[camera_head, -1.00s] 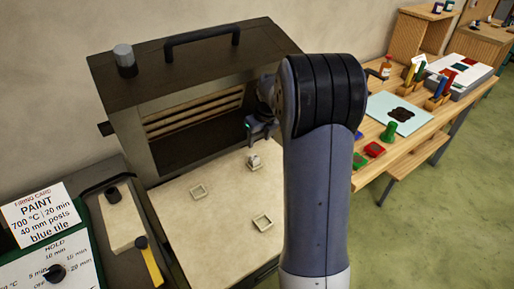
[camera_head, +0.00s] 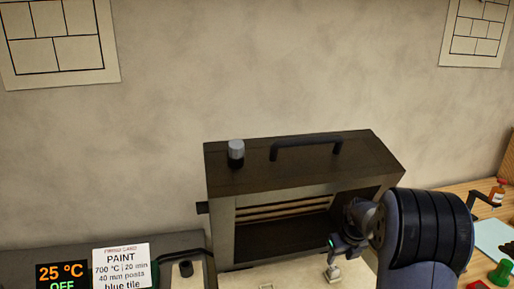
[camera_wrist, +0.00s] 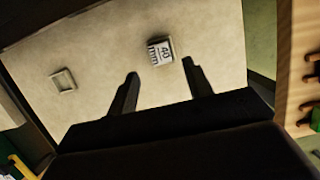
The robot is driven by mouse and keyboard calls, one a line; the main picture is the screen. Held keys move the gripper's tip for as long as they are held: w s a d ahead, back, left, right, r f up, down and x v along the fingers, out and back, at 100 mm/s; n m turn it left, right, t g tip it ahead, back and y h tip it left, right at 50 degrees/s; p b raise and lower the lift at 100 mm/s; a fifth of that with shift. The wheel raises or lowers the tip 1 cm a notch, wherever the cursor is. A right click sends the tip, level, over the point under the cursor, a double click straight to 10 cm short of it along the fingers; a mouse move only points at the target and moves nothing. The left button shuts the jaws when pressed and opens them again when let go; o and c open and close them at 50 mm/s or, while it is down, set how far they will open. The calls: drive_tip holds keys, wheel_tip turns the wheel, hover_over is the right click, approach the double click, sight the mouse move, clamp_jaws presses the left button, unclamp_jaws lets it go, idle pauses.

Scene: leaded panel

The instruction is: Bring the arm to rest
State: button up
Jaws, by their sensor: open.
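My arm reaches from the right in the head view, in front of the open kiln (camera_head: 226,230). My gripper (camera_head: 338,249) hangs just above a small pale post (camera_head: 333,272) on the light kiln floor. In the wrist view the two dark fingers of my gripper (camera_wrist: 160,72) stand apart with nothing between them. The post, marked 40 mm (camera_wrist: 160,51), lies beyond the fingertips and is not held.
A square socket (camera_wrist: 63,81) lies on the pale floor at the left. A controller display (camera_head: 62,274) reads 25 °C and OFF, beside a firing card (camera_head: 122,268). A wooden bench with a green stamp (camera_head: 501,272) and a red-capped bottle (camera_head: 497,191) stands at the right.

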sight(334, 267)
drive_tip(key=x, duration=0.6)
drive_tip(key=shift+f+p, duration=0.15)
drive_tip(key=shift+p, duration=0.15)
drive_tip(key=shift+w+r, duration=0.1)
drive_tip(key=shift+r, duration=0.15)
drive_tip(key=shift+r+b, duration=0.35)
drive_tip(key=shift+r, duration=0.65)
drive_tip(key=shift+f, duration=0.1)
